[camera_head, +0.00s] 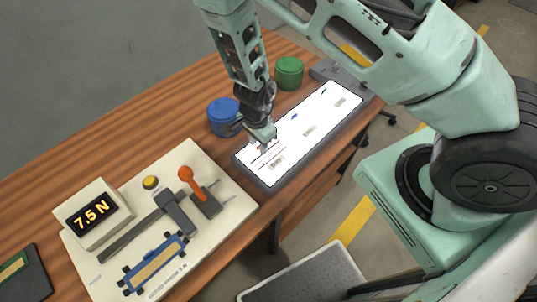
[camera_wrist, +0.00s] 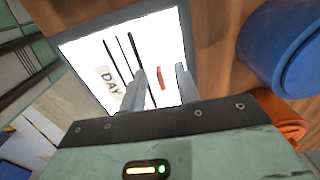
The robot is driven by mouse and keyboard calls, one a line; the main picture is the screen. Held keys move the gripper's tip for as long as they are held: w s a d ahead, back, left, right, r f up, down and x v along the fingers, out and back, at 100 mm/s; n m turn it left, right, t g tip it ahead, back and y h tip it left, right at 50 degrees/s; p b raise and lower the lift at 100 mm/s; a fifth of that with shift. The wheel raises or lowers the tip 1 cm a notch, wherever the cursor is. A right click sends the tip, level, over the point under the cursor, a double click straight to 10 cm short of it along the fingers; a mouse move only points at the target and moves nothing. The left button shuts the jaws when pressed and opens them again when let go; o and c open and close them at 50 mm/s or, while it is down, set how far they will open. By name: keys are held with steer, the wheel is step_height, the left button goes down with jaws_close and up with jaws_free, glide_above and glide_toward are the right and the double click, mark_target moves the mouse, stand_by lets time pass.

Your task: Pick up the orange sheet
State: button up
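A small orange sheet (camera_wrist: 161,77) shows in the wrist view as a short narrow strip on the lit white panel (camera_wrist: 90,48). The long panel (camera_head: 310,130) also shows in the head view, where the sheet is too small to make out clearly. My gripper (camera_wrist: 160,74) is open, with its two fingers apart and the sheet appearing between their tips. In the head view my gripper (camera_head: 266,147) points down over the near-left part of the panel. I cannot tell whether the fingertips touch the panel or sheet.
A blue canister (camera_head: 223,117) stands close beside my gripper, and a green canister (camera_head: 289,72) is farther back. A rounded orange object (camera_wrist: 282,118) partly shows in the wrist view. A board with an orange-knobbed lever (camera_head: 186,174) and a 7.5 N display (camera_head: 88,214) lies left.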

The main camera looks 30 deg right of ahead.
jaws_close()
steer(key=shift+r, duration=0.15)
